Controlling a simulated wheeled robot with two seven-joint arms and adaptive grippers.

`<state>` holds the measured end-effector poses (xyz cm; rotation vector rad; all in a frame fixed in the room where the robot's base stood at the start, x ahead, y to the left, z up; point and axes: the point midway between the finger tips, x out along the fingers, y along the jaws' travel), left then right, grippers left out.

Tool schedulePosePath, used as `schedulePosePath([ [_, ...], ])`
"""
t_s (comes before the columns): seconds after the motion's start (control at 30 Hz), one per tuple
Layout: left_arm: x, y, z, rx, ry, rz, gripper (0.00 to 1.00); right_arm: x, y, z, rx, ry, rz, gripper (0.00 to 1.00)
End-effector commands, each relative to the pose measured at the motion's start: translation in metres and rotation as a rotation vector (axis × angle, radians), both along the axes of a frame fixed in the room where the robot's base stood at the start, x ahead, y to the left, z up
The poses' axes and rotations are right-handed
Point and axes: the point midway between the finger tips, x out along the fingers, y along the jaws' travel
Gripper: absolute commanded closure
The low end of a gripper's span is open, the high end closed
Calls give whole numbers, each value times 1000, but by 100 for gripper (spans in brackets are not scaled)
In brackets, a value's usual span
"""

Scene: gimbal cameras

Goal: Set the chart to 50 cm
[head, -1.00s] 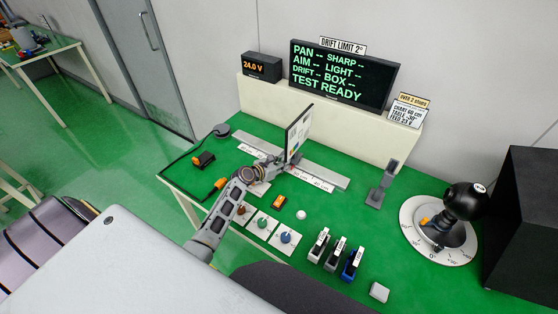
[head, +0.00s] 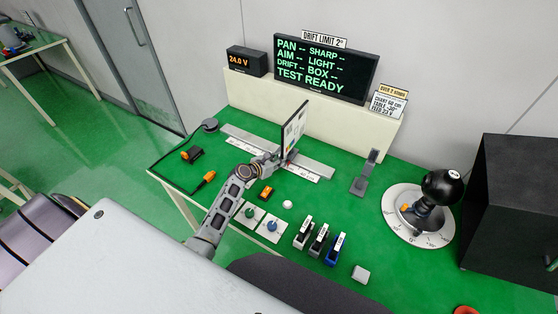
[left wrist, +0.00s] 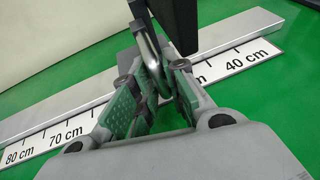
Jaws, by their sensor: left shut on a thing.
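The chart (head: 294,127) is a thin upright panel on a grey rail (head: 318,168) at the back of the green table. My left gripper (head: 279,160) is at the chart's foot on the near side. In the left wrist view, the gripper (left wrist: 155,88) is shut on the chart's metal handle (left wrist: 148,48), below the dark panel (left wrist: 178,22). The white scale (left wrist: 240,62) reads 80 and 70 cm at left and 40 cm at right. The marks between are partly hidden by the fingers, so the exact reading cannot be told. My right gripper is not in view.
A screen (head: 325,68) reading TEST READY stands behind the rail. Small knobs (head: 272,226) and blocks (head: 335,250) lie in front. A grey stand (head: 365,175), a camera on a round dial (head: 440,188) and a black box (head: 510,215) stand to the right.

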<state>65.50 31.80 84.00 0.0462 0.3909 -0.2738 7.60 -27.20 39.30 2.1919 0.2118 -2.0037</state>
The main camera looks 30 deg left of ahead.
Motion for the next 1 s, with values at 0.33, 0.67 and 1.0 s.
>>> schedulePosePath([
  [0.33,-1,0,-1,-1,1,0,66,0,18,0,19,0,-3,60],
  [0.67,-3,1,0,1,1,1,66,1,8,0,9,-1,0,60],
  [1.0,-22,7,9,-1,0,1,66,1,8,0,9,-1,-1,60],
])
